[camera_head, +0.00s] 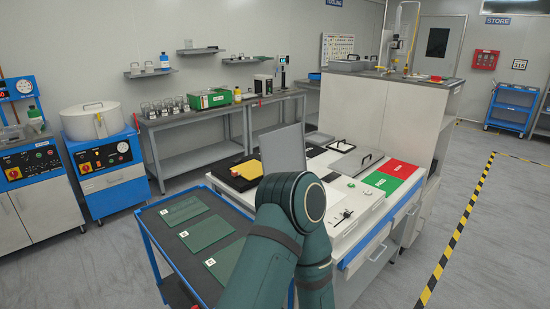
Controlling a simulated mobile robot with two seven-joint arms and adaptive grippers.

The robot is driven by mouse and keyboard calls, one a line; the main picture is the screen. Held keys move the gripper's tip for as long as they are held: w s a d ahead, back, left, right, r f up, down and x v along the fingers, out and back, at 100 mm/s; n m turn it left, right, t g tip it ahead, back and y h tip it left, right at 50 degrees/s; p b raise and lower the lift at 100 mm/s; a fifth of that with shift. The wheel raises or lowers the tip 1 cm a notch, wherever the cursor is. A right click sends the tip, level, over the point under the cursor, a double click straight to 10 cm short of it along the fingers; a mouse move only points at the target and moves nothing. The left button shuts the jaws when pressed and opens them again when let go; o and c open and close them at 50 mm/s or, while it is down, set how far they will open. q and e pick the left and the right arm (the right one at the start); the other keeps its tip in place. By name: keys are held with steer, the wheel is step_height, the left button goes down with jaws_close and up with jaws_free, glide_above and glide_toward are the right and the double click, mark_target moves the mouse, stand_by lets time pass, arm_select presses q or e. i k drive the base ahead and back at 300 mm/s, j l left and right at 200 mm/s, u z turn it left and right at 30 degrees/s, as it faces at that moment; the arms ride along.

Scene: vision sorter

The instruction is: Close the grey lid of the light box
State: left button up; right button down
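A grey flat panel (283,149) stands up, tilted, above the white workbench (341,204). It looks like the raised lid of the light box. My dark green arm covers the area just in front of and below it, so the box under it and the hinge are mostly hidden. The arm rises from the bottom edge and bends near the middle of the picture. I cannot tell which arm it is. Neither gripper shows.
A blue cart with dark green boards (206,232) stands left of the bench. A yellow item (248,169) lies in a black tray behind the arm. A grey handled cover (356,163), a green panel (381,182) and a red panel (400,169) lie on the bench's right.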

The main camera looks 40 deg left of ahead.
mark_target(283, 150)
steer(key=k+j+z, duration=0.1)
steer(key=k+j, duration=0.45)
steer(key=j, duration=0.2)
steer(key=k+j, duration=0.1)
steer(key=j, duration=0.2)
steer(key=j+z, duration=0.1)
steer(key=j, duration=0.25)
steer(key=k+j+z, duration=0.1)
steer(key=j, duration=0.6)
steer(key=k+j+z, duration=0.1)
steer(key=j, duration=0.35)
steer(key=k+j, duration=0.15)
steer(key=j, duration=0.65)
steer(key=k+j+z, duration=0.1)
steer(key=j, duration=0.3)
steer(key=k+j, duration=0.15)
steer(key=j, duration=0.25)
steer(key=k+j, duration=0.1)
steer(key=j, duration=0.3)
steer(key=k+j, duration=0.15)
steer(key=j, duration=0.2)
steer(key=k+j, duration=0.15)
steer(key=j, duration=0.25)
steer(key=k+j+z, duration=0.1)
steer(key=j, duration=0.25)
steer(key=u, duration=0.3)
